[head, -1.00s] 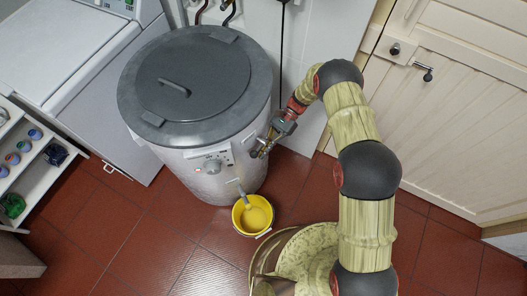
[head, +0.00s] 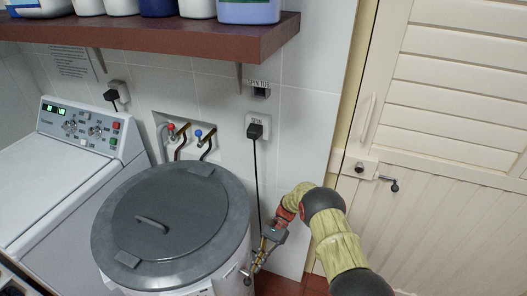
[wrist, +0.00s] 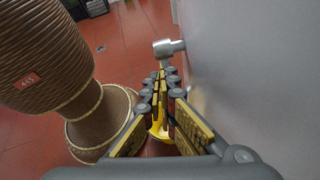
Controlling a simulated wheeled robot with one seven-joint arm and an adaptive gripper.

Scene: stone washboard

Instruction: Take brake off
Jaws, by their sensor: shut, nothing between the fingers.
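The spin tub (head: 175,225) is a grey drum with a dark lid and handle, low in the head view. My gripper (head: 252,270) is at its right side, pointing down, shut and empty. In the wrist view, my gripper (wrist: 160,78) lies alongside the tub's pale wall (wrist: 240,60). A short metal fitting with a rounded end (wrist: 168,47) sticks out from that wall just beyond the fingertips. There is a small gap between them as far as I can see. I cannot tell whether this fitting is the brake. The tub's front is mostly cut off in the head view.
A washing machine (head: 95,130) stands left of the tub. Wall sockets (head: 255,128) and taps (head: 185,130) are behind, under a shelf (head: 150,38) of bottles. A cream door (head: 440,210) is at the right. Red floor (wrist: 120,40) is open beyond the gripper.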

